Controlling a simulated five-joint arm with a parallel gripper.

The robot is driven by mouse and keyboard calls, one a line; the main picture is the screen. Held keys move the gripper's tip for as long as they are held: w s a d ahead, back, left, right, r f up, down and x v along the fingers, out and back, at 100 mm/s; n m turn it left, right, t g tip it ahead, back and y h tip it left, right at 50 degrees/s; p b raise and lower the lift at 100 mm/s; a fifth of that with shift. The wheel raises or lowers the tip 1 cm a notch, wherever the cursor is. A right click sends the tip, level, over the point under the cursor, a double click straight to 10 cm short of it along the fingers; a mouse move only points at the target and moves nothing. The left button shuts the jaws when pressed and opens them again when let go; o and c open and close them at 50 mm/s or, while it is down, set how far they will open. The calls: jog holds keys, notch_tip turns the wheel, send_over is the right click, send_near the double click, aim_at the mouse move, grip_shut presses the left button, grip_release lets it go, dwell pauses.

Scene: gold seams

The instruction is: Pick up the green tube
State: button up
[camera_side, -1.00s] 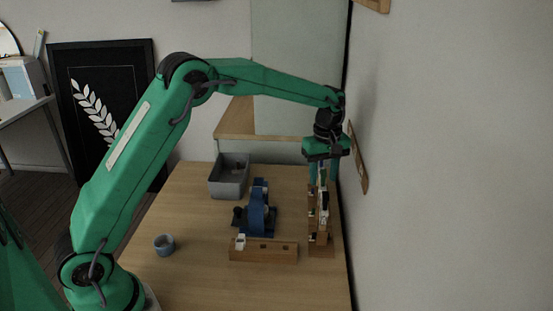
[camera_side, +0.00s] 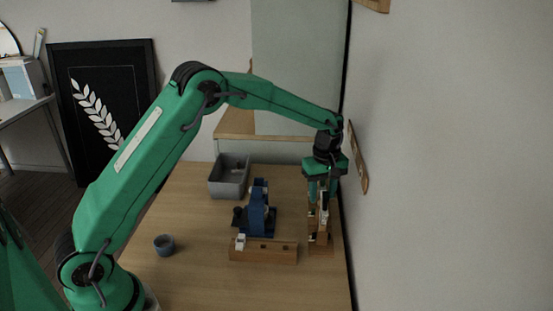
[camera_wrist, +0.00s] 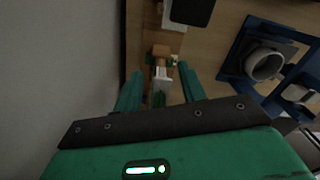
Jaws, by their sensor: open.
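My gripper (camera_side: 322,200) points down over a wooden rack (camera_side: 320,248) near the wall at the table's right side. In the wrist view my gripper's two green fingers (camera_wrist: 160,70) are spread apart. Between them is a narrow piece with a white band and a green part, which looks like the green tube (camera_wrist: 158,98). The fingers stand on either side of it; I see a gap at each side. Its lower end is hidden. In the side view the fingers largely cover the tube.
A blue stand (camera_side: 257,212) is left of the rack. A low wooden block with holes (camera_side: 263,251) lies in front of it. A grey bin (camera_side: 229,178) is at the back, and a small blue-grey cup (camera_side: 164,245) at the left. The wall is close on the right.

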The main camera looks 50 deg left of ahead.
jog(key=shift+c, duration=0.4)
grip_shut()
jog(key=shift+r, duration=0.1)
jog(key=shift+r, duration=4.95)
jog(key=s+a+r+m, duration=0.2)
jog(key=s+a+r, duration=0.1)
jog(key=s+a, duration=0.2)
jog(key=s+a+r+m, duration=0.2)
jog(key=s+a+r, duration=0.2)
jog(key=s, duration=0.5)
jog(key=shift+a+r+m, duration=0.25)
jog(key=shift+a+m, duration=0.05)
jog(key=shift+a, duration=0.2)
